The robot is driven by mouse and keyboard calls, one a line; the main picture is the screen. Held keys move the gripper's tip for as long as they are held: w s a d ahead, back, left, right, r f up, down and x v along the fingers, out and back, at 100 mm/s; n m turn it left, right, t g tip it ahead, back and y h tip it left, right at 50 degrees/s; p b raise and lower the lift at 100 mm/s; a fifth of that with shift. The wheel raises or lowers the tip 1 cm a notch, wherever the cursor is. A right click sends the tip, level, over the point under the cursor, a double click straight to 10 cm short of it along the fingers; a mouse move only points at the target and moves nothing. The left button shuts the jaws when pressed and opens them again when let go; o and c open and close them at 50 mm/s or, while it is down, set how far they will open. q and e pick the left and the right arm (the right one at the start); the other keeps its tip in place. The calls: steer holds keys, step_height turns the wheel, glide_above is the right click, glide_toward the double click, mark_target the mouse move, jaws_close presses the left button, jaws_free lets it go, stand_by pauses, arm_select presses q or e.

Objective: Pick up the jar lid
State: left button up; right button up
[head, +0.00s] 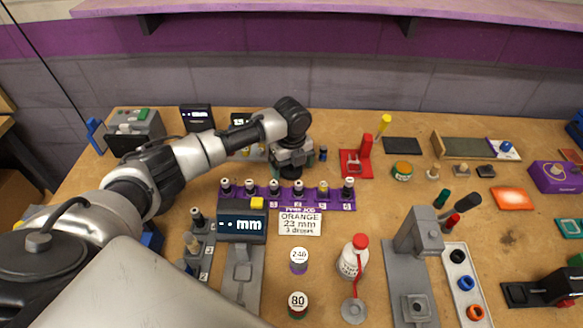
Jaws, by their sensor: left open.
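My left gripper (293,172) points down over the back middle of the bench, behind the purple rack. Its jaws are open, and its body hides the bench just under it. I cannot tell for sure which thing is the jar lid. A small round jar with an orange top and green band (402,170) stands to the right of the gripper, apart from it. Two small round pots with white number labels, one marked 240 (299,256) and one marked 80 (297,302), stand at the front middle. My right gripper is not in view.
A red-capped bottle (352,256), a grey press (417,240) and a display unit (242,226) stand nearer. A red stand (357,162) is right of the gripper. Bare wood shows at centre right.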

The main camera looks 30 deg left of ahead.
arm_select(q)
steer(key=c, duration=0.9)
steer(key=shift+c, duration=0.2)
steer(key=shift+r, duration=0.15)
